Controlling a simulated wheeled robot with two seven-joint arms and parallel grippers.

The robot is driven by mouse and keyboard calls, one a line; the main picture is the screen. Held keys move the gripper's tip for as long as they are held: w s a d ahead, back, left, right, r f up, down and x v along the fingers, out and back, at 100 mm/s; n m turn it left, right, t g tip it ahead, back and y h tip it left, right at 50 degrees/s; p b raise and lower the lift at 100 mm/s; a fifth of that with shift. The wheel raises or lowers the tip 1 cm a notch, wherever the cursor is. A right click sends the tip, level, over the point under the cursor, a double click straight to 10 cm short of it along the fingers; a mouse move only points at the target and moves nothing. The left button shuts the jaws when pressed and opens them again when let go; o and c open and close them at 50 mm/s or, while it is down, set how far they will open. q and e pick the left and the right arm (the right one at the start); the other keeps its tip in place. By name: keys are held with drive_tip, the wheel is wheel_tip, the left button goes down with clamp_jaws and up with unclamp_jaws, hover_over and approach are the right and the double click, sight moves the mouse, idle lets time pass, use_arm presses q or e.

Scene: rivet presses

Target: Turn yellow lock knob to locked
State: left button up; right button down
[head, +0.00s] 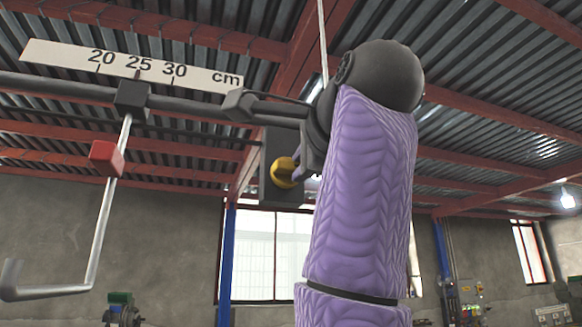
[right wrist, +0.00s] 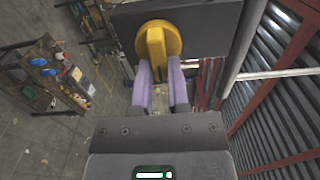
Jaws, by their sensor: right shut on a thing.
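The yellow lock knob (head: 284,173) is a round disc on a dark grey block (head: 268,188) near the middle of the head view. In the right wrist view, the knob (right wrist: 172,32) shows a raised grip bar across its face, standing about upright in the picture. My right gripper (right wrist: 160,68) is shut on this bar, with one purple finger on each side. In the head view my right arm hides most of the gripper (head: 303,163) and the knob's right edge. My left gripper is out of view.
A slider (head: 132,99) hangs a bent rod with a red block (head: 105,157). A shelf with bottles (right wrist: 50,75) stands far below.

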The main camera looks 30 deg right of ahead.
idle(0.4)
drive_tip(key=c, duration=0.6)
unclamp_jaws()
drive_tip(key=b+v, duration=0.3)
drive_tip(key=v, duration=0.7)
drive_tip(key=shift+d, duration=0.1)
drive_tip(key=shift+w+f, duration=0.1)
